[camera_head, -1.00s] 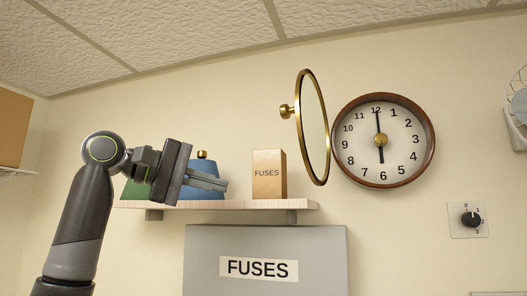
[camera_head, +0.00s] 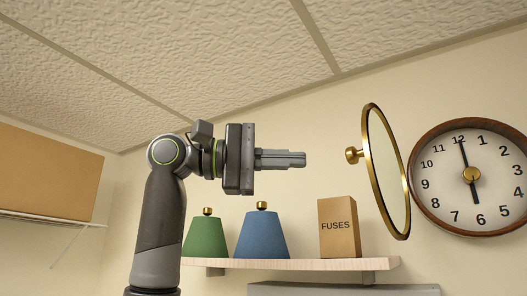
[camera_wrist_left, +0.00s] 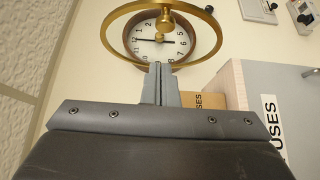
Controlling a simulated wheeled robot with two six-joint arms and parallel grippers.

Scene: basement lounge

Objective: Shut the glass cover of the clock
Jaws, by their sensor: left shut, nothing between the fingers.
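The wall clock (camera_head: 440,200) has a brown wooden rim, a white face and a brass centre; its right edge is cut off. Its glass cover (camera_head: 388,172), in a brass ring with a brass knob (camera_head: 353,155), stands swung open at the clock's left. My left gripper (camera_head: 304,159) is shut and empty, pointing right, left of the knob and apart from it. In the left wrist view, the cover's ring (camera_wrist_left: 108,37) and the clock face (camera_wrist_left: 150,35) lie beyond the fingertips (camera_wrist_left: 160,66). My right gripper is not in view.
Below, a wooden shelf (camera_head: 300,264) holds a tan FUSES box (camera_head: 339,232), a blue cone-shaped object (camera_head: 262,238) and a green one (camera_head: 206,238). A brown box (camera_head: 45,175) sits far left. The space between gripper and knob is clear.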

